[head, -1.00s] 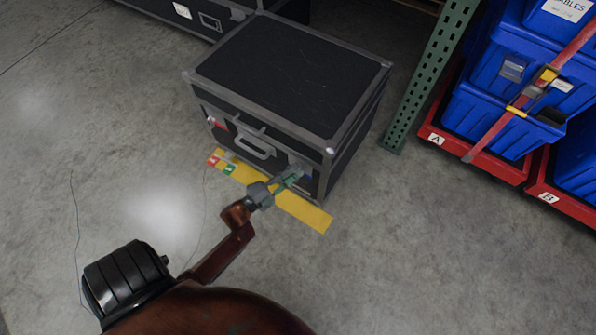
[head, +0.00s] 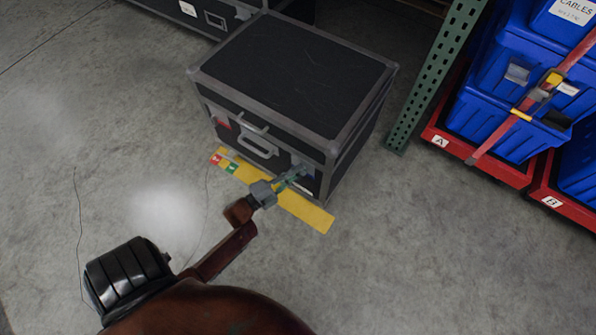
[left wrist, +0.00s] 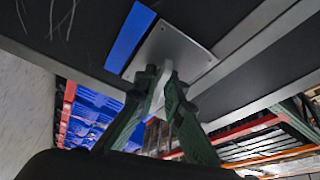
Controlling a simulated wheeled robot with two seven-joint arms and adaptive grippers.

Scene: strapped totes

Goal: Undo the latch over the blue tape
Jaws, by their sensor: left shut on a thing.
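The black case (head: 290,72) with grey metal edges stands on the floor. Its front has a handle (head: 258,146), red tape (head: 222,123) at the left and the blue tape at the right, where my gripper partly covers it. In the left wrist view the blue tape (left wrist: 130,36) is a strip beside a metal latch plate (left wrist: 184,50). My left gripper (head: 296,174) reaches the case's right front. In the left wrist view its green fingers (left wrist: 162,80) are closed on the latch's tab, mostly hidden between the tips. My right gripper is not in view.
A yellow strip (head: 306,209) with coloured labels lies on the floor before the case. A green perforated post (head: 428,85) stands to its right. Blue totes (head: 495,105) on red bases are strapped farther right. Floor at left is clear.

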